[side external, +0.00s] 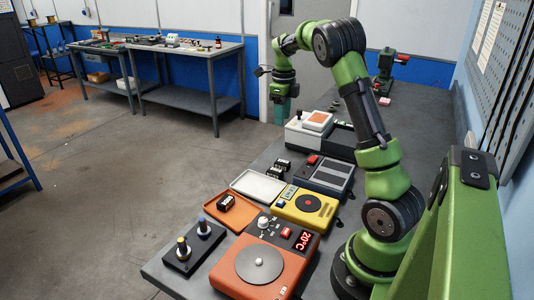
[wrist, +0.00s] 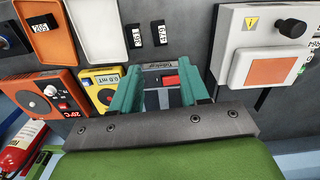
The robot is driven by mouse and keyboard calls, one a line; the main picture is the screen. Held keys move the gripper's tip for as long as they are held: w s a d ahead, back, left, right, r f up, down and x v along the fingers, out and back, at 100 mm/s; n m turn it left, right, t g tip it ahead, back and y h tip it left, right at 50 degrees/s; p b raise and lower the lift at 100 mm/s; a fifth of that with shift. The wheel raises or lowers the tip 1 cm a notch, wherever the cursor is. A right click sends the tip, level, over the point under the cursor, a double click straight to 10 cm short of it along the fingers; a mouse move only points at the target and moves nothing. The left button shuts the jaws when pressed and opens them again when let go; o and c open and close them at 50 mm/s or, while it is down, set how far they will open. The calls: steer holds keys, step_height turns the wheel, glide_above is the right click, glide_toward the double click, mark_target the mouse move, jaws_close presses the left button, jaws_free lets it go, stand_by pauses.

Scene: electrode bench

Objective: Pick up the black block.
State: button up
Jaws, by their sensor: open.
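Three small black blocks with white number labels show. One lies in the orange tray: this block (side external: 226,202) also shows in the wrist view (wrist: 40,27). Two others lie close together on the bare grey bench: one block (side external: 283,163) and a second block (side external: 274,173). In the wrist view these are the left block (wrist: 136,38) and the right block (wrist: 160,34). My gripper (side external: 281,118) is raised above the bench, well clear of the blocks. In the wrist view its teal fingers (wrist: 160,82) are apart with nothing held, and the bench pair lies beyond them.
The orange tray (side external: 232,228) and white tray (side external: 274,197) lie side by side. Near them stand an orange stirrer (side external: 240,268), a yellow device (side external: 322,222), a dark grey device (side external: 325,180) and a white box with an orange plate (side external: 304,135). A black holder (side external: 180,257) stands at the front.

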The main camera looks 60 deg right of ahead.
glide_above(282, 162)
step_height(282, 162, down, 12)
steer(key=shift+w+a+r, duration=0.1)
steer(key=shift+w+r, duration=0.05)
steer(key=f, duration=0.4)
steer(key=shift+s, duration=0.3)
steer(key=shift+f, duration=0.65)
steer(key=shift+r, duration=0.1)
jaws_close()
